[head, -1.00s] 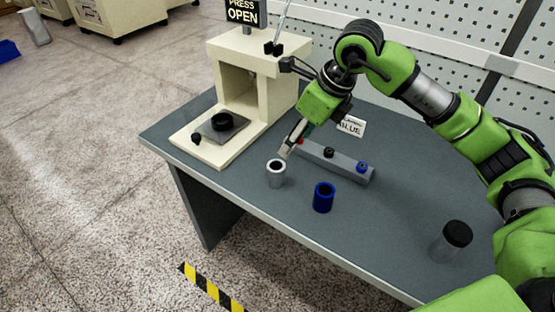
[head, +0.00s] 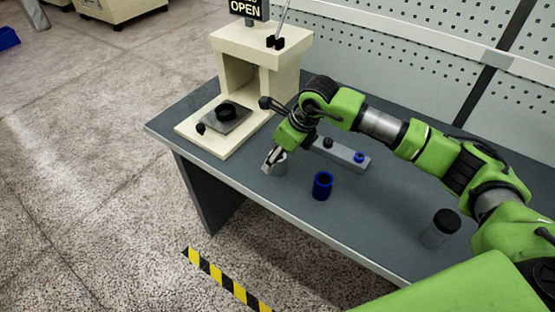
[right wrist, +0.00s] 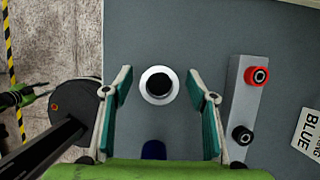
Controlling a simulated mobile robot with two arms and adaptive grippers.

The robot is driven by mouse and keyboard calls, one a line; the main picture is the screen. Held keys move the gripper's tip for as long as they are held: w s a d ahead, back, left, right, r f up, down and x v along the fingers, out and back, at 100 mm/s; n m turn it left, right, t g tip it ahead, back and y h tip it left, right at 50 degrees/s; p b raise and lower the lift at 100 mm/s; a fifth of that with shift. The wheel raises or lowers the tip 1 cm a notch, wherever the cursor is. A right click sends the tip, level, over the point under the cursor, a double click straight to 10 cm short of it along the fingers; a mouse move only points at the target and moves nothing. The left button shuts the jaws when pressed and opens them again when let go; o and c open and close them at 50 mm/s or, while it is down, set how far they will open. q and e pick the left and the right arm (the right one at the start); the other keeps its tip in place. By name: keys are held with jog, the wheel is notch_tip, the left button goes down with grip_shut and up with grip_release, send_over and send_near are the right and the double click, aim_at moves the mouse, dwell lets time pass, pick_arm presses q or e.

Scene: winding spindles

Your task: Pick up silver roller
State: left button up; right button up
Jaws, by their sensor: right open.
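The silver roller (head: 281,168) stands upright near the front edge of the grey table, partly hidden by my right gripper (head: 270,162) in the head view. In the right wrist view the roller shows from above as a pale ring (right wrist: 144,88) around a dark hole. It lies between the spread fingers of my right gripper (right wrist: 160,72), with a gap on both sides. The gripper is open and empty.
A blue roller (head: 322,187) stands to the right of the silver one. Behind is a grey bar (head: 340,153) with coloured knobs.

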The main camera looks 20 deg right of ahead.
jog(key=c, duration=1.3)
